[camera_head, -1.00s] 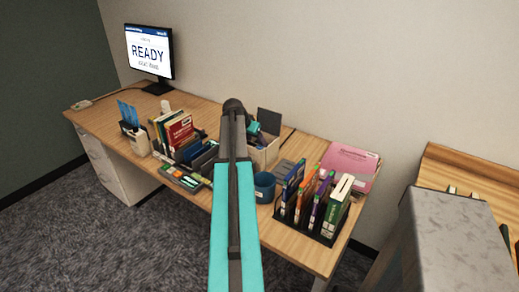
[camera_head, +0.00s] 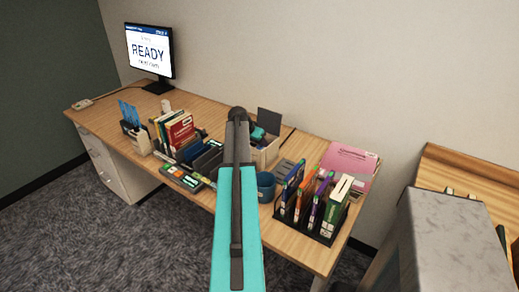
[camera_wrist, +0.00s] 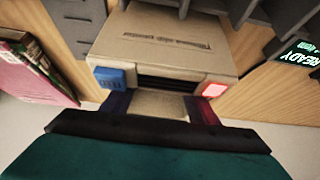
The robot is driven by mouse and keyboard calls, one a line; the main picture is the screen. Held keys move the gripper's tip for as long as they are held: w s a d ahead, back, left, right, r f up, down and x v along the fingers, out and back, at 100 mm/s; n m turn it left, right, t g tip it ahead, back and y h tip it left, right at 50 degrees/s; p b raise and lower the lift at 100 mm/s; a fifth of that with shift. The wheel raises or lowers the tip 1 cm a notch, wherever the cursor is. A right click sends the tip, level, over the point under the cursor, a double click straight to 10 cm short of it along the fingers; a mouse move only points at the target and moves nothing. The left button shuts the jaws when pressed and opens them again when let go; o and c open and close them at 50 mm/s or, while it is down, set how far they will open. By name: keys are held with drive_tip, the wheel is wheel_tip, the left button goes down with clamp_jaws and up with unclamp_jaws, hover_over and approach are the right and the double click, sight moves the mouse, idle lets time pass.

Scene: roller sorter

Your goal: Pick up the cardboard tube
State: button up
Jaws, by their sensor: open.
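No tube can be clearly made out in either view. In the head view the beige box (camera_head: 270,155) stands behind my arm, with a teal part, likely my gripper's body, at its top.
A blue cup (camera_head: 266,186) and a black rack (camera_head: 325,238) of upright books stand right of my arm. Upright books (camera_head: 178,131) and a monitor (camera_head: 149,50) are to the left. A pink folder (camera_head: 348,160) lies at the right. The desk's left part is clearer.

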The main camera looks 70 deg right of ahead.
drive_tip(key=c, duration=0.8)
wheel_tip(320, 180, up, 10)
drive_tip(key=b, duration=0.2)
idle(0.5)
idle(0.4)
